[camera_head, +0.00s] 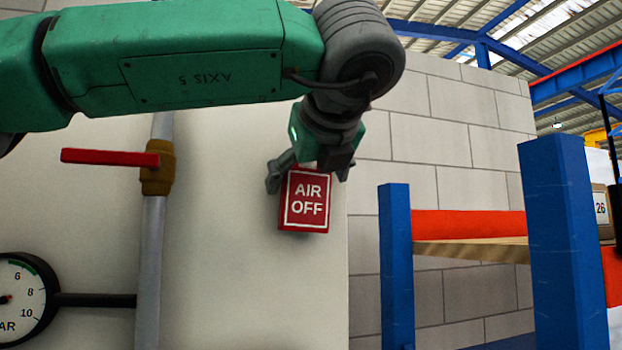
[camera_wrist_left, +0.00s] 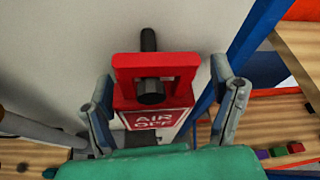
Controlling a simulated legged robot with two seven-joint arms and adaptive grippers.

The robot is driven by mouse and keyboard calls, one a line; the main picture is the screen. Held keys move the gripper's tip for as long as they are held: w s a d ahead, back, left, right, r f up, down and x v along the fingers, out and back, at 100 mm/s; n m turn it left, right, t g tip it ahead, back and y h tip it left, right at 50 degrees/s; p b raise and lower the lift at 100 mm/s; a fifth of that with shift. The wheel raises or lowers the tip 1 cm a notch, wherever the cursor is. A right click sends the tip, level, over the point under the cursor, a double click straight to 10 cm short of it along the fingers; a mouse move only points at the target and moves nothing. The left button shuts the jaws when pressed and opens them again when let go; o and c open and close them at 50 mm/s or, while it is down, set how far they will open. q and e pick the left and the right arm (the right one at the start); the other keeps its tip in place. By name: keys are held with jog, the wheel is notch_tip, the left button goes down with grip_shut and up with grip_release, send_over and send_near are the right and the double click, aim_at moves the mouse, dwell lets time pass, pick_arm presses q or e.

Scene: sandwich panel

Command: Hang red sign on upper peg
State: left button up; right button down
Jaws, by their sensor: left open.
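The red sign (camera_head: 306,206) reading "AIR OFF" hangs upright in front of the pale panel (camera_head: 230,270). In the left wrist view the sign (camera_wrist_left: 157,103) has a red top loop, and a dark round peg (camera_wrist_left: 149,40) runs from the panel through its opening. The peg's near end sticks out in front of the loop. My left gripper (camera_head: 309,176) is open, with one finger on each side of the sign. In the wrist view the fingers of my left gripper (camera_wrist_left: 161,75) stand apart from the sign's edges. My right gripper is not in view.
A pipe (camera_head: 152,260) with a red-handled valve (camera_head: 110,157) and a pressure gauge (camera_head: 22,297) stand at the left. A blue-post rack (camera_head: 394,265) with an orange beam (camera_head: 468,223) stands to the right. The panel around the sign looks clear.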

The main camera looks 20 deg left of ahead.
pick_arm(q)
jog(key=shift+s+d+r, duration=0.15)
jog(key=shift+s, duration=0.1)
jog(key=v, duration=1.1)
jog(key=shift+d, duration=0.15)
jog(key=shift+s, duration=0.1)
